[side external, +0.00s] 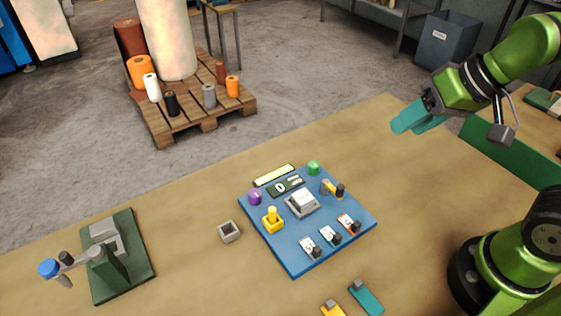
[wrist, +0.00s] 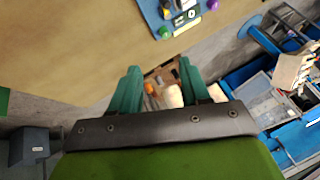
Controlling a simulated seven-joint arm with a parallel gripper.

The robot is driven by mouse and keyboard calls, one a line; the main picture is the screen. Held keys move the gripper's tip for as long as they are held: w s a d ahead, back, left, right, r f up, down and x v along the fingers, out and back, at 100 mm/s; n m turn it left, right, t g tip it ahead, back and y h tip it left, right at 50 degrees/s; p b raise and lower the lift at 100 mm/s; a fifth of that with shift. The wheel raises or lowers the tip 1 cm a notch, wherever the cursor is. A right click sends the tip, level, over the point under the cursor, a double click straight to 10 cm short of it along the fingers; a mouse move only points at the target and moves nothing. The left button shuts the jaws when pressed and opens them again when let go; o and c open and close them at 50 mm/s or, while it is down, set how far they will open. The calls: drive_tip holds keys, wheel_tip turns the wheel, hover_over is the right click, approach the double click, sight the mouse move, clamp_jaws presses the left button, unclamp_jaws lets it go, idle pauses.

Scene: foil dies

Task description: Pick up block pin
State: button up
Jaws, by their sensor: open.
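A blue board (side external: 292,262) lies on the wooden table in the side view. A yellow piece with an upright peg (side external: 272,221) stands at its left; I cannot tell for certain whether this is the block pin. A pale grey block (side external: 302,203) sits mid-board. My gripper (side external: 408,121) is raised above the table's far right, well apart from the board. In the wrist view my gripper (wrist: 160,88) shows two teal fingers spread with nothing held between them. Part of the blue board (wrist: 178,24) shows at the top there; the yellow piece is not clear in it.
The board also carries a purple knob (side external: 255,196), a green knob (side external: 313,167), a small lever (side external: 332,187) and number tags (side external: 328,235). A small grey open box (side external: 229,232) sits left of it. A dark green fixture (side external: 122,254) stands farther left.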

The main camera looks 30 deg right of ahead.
drive_tip(key=w+a+n+g, duration=0.3)
drive_tip(key=w+a, duration=0.2)
drive_tip(key=a, duration=0.4)
drive_tip(key=n+g+h, duration=0.3)
hover_over(273, 209)
drive_tip(key=f, duration=1.3)
drive_tip(key=shift+a+f, duration=0.15)
drive_tip(key=shift+a, duration=0.1)
drive_tip(key=shift+d+f, duration=0.2)
drive_tip(key=shift+f, duration=2.5)
drive_tip(key=shift+c, duration=0.3)
clamp_jaws()
